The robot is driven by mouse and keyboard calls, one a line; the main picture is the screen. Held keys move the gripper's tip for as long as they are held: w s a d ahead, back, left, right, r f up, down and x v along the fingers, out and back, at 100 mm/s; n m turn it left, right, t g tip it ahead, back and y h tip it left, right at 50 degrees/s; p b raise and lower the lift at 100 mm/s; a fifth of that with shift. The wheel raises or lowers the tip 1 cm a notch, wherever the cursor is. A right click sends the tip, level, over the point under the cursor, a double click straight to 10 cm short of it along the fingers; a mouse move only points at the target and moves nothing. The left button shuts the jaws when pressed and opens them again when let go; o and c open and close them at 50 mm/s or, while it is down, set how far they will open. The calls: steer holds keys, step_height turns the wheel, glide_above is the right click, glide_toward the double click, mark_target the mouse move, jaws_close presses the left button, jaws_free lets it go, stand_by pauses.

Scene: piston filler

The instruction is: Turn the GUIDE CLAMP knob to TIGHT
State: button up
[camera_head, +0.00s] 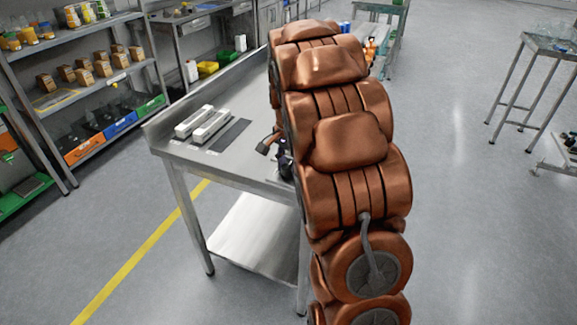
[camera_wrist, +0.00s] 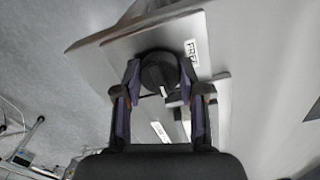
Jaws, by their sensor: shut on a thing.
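The round black GUIDE CLAMP knob (camera_wrist: 156,70) sits on a grey metal plate (camera_wrist: 120,52) in the wrist view. A short white mark on the knob is at its lower edge, facing down the picture. A white label reading FREE (camera_wrist: 191,52) is to the right of the knob. Another white label (camera_wrist: 160,132) lies lower down, too small to read. My gripper (camera_wrist: 160,76) is shut on the knob, one finger on its left side and one on its right. In the head view my arm hides the knob and most of the gripper.
A steel table (camera_head: 245,100) stands left of my arm, with two pale bars (camera_head: 202,123) and a dark strip (camera_head: 229,134) on it. Shelves (camera_head: 95,85) with boxes and bins stand at the left. The floor on the right is mostly clear, up to another table (camera_head: 550,45).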

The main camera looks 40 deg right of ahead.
mark_target(289, 167)
steer(key=o, duration=0.9)
step_height(289, 167, up, 12)
steer(key=shift+s, duration=0.1)
stand_by(0.6)
